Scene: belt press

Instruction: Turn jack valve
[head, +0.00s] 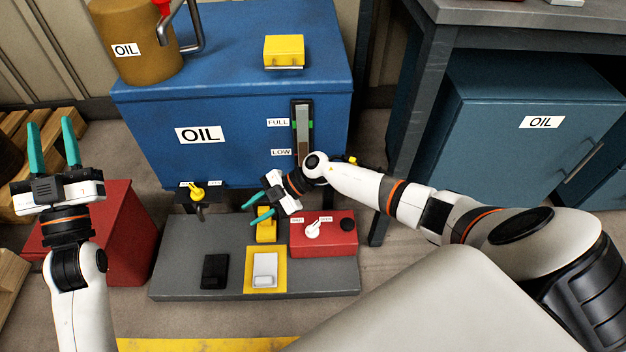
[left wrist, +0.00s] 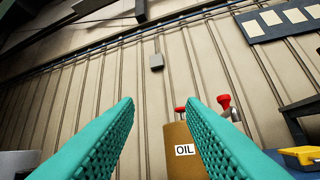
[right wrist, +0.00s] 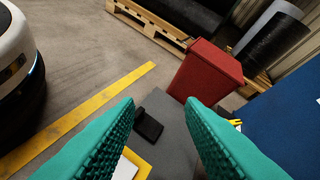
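A red box (head: 323,242) sits on the right of the grey base plate (head: 230,281). On its top are a white lever knob (head: 312,230) between two small labels, too small to read, and a black round cap (head: 347,225). I take the white knob to be the jack valve. My right gripper (head: 247,213) is open and empty, left of the red box, near a yellow upright piece (head: 266,226). Its fingers point left, away from the knob; the knob does not show in the right wrist view. My left gripper (head: 50,122) is open and empty, pointing up at the far left.
A black block (head: 215,271) and a white block (head: 265,268) on a yellow patch lie on the plate. Behind stands the blue oil tank (head: 225,110) with a yellow tap (head: 197,191). A red bin (head: 120,228) is left of the plate. A dark table leg (head: 400,150) stands right.

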